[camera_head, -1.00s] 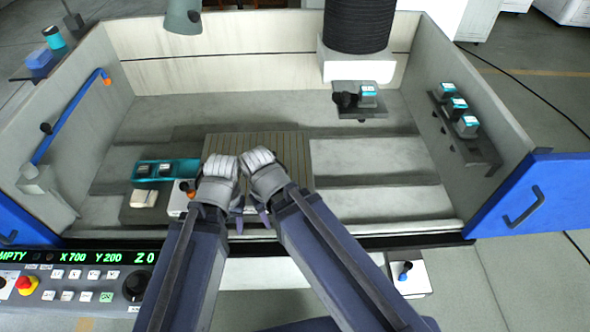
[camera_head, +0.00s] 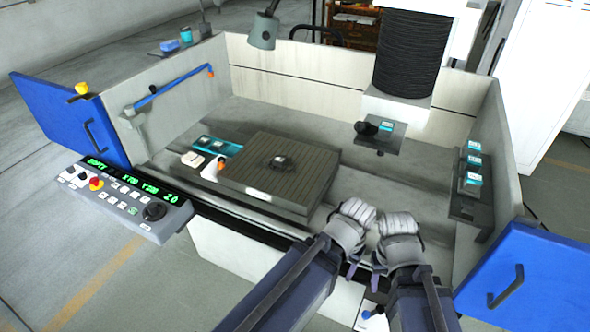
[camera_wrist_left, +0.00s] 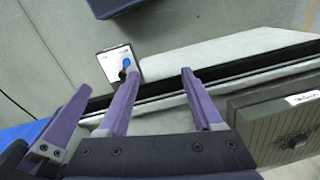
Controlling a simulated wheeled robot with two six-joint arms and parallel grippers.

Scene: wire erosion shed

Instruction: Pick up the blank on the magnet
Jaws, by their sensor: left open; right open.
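The magnet (camera_head: 262,192) is a grey, ribbed square block on the machine bed. The blank (camera_head: 279,163), small and dark with a pale top, lies near the middle of it. The left gripper's two purple fingers (camera_wrist_left: 160,85) are spread and empty. The right gripper's fingertips are small and partly hidden.
A teal tray (camera_head: 215,145) and a white block (camera_head: 193,159) lie left of the magnet. A black column (camera_head: 412,55) hangs behind, near a small shelf (camera_head: 381,138). Blue doors (camera_head: 70,118) stand open at both sides. A control panel (camera_head: 125,197) is front left.

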